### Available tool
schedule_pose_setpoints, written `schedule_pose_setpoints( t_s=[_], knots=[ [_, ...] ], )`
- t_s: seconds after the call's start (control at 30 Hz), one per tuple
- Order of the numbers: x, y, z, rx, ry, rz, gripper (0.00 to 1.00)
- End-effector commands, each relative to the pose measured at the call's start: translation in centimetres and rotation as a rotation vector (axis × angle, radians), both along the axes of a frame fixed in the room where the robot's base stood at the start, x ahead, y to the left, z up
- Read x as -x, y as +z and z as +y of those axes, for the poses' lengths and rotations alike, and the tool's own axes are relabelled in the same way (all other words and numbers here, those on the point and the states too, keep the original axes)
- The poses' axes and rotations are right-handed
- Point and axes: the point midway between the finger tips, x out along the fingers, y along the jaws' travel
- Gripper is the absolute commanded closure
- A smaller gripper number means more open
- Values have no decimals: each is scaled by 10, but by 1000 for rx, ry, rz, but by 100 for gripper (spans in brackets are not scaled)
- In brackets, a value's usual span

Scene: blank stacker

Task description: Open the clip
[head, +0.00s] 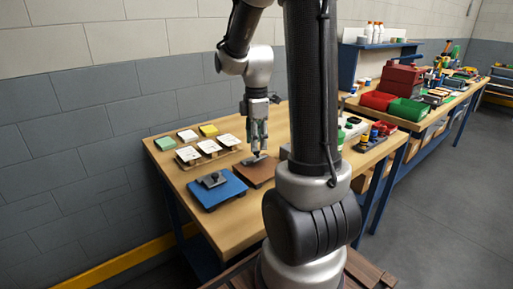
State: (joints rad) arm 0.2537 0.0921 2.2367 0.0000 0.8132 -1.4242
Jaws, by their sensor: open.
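My gripper (259,148) points down over the wooden table (235,217), with its fingers apart. Just below its fingertips lies a brown board (259,176) with a small grey piece (256,158) on it. That piece may be the clip, but it is too small and too covered by the fingers to tell. I cannot tell whether the fingers touch it. To the left is a blue board (216,192) with a dark clip-like block (213,180) on top. My arm hides part of the table to the right.
A low wooden rack (190,164) with white squares stands behind the blue board. Green (165,144), white and yellow (208,130) pads lie at the back left. Bottles and small bins crowd the right. The table's front strip is bare.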

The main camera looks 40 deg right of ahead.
Motion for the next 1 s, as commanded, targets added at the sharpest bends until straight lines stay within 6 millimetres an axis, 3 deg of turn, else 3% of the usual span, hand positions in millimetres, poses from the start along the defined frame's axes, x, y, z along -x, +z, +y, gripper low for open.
schedule_pose_setpoints(
  t_s=[0.2, 0.5, 0.53, 0.73, 1.0],
  knots=[
    [0, -26, 0, 0, -1, 1, 60],
    [0, -30, 0, 0, -2, -1, 60],
    [0, -30, 0, 0, -2, -1, 61],
    [0, -30, 0, 0, -2, -1, 98],
    [-1, -30, 0, 0, -2, 8, 100]
  ],
)
